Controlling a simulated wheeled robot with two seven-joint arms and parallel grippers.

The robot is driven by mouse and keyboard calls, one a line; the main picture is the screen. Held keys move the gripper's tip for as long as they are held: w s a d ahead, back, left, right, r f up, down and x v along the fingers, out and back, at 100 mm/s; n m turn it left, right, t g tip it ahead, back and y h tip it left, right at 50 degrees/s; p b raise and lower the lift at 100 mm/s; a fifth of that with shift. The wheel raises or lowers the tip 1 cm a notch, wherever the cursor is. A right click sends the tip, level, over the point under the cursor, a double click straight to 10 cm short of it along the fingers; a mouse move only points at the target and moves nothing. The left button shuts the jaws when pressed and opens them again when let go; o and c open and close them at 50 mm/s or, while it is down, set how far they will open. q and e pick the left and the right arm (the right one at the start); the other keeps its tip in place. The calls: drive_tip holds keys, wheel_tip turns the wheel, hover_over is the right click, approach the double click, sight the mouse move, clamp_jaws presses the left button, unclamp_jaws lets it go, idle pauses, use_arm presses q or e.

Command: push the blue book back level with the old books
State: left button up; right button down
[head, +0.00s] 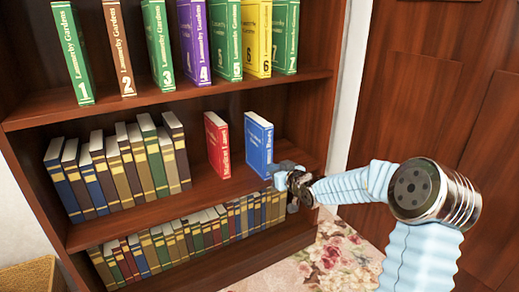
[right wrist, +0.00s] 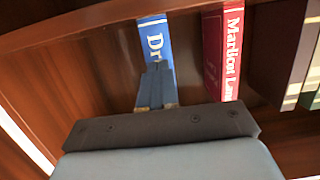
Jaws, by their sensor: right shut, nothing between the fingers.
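The blue book (head: 259,143) stands upright near the right end of the middle shelf, its spine closer to the front edge than the old books' spines. The old books (head: 128,165) stand in a row on the left part of that shelf. My right gripper (head: 274,173) is shut and empty, in front of the lower spine of the blue book. In the right wrist view its fingertips (right wrist: 157,72) cover the lower part of the blue spine (right wrist: 155,38); I cannot tell whether they touch it. My left gripper is not in view.
A red book (head: 217,146) stands just left of the blue one, with a gap between them. Numbered books (head: 228,40) stand on the shelf above, and more old books (head: 190,232) on the shelf below. The bookcase side wall is right of the blue book.

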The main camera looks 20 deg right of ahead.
sight(266, 162)
drive_tip(key=shift+w, duration=0.1)
idle(0.5)
drive_tip(key=shift+r+x, duration=0.2)
drive_tip(key=shift+x, duration=0.75)
drive_tip(key=shift+r+x, duration=0.2)
drive_tip(key=shift+x, duration=0.7)
drive_tip(key=shift+w, duration=0.1)
drive_tip(key=shift+r+x, duration=0.2)
drive_tip(key=shift+x, duration=0.65)
drive_tip(key=shift+r+x, duration=0.2)
drive_tip(key=shift+x, duration=0.65)
drive_tip(key=shift+f+b+v, duration=0.25)
drive_tip(key=shift+b+v, duration=0.1)
drive_tip(key=shift+v, duration=0.75)
drive_tip(key=shift+f+v, duration=0.25)
drive_tip(key=shift+v, duration=0.9)
drive_tip(key=v, duration=0.2)
drive_tip(key=f+v, duration=0.1)
drive_tip(key=v, duration=0.2)
drive_tip(key=shift+s, duration=0.3)
